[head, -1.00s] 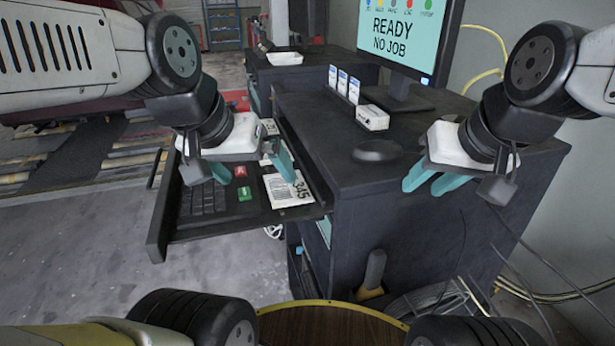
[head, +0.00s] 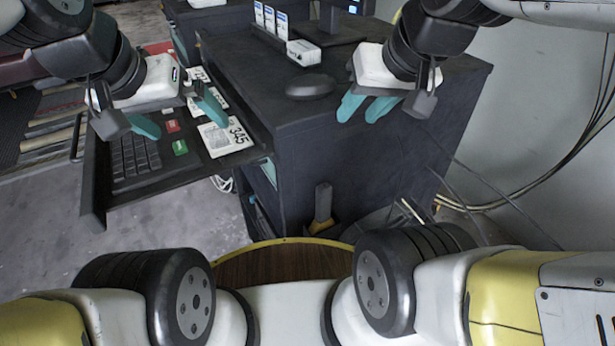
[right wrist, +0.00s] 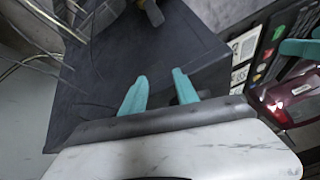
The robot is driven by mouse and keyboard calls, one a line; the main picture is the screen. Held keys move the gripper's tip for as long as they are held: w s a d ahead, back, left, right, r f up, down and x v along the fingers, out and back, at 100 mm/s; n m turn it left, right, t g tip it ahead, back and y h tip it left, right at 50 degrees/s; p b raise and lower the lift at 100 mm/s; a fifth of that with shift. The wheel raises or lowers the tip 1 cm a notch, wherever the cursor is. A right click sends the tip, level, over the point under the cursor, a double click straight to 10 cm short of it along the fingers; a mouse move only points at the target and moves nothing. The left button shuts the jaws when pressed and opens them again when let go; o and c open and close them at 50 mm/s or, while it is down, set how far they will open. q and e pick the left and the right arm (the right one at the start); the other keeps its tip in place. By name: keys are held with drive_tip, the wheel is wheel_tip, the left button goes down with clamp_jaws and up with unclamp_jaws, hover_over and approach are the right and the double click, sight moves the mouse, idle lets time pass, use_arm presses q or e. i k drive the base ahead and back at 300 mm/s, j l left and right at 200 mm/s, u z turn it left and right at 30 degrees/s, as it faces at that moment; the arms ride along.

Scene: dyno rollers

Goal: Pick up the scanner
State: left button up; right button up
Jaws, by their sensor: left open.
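A dark grey handle with a yellow lower part (head: 323,205), which looks like the scanner, stands upright low against the near side of the black cabinet. Its yellow and dark end also shows at the top of the right wrist view (right wrist: 151,12). My right gripper (head: 367,107) is above and to the right of it, near the cabinet's upper edge, with its teal fingers apart and nothing between them. In the right wrist view the fingers (right wrist: 161,88) point at the dark cabinet side. My left gripper (head: 178,118) is open and empty over the pulled-out drawer.
The black cabinet (head: 300,130) carries a mouse (head: 310,87), a small white box (head: 303,52) and upright cards. The drawer (head: 185,180) holds a keyboard (head: 135,160) and number cards (head: 225,137). Cables (head: 475,200) hang and coil at the cabinet's right.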

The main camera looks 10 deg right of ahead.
sight(322, 220)
drive_tip(key=k+l+u, duration=0.35)
drive_tip(key=k, duration=0.25)
drive_tip(key=k+u, duration=0.35)
drive_tip(key=k, duration=0.2)
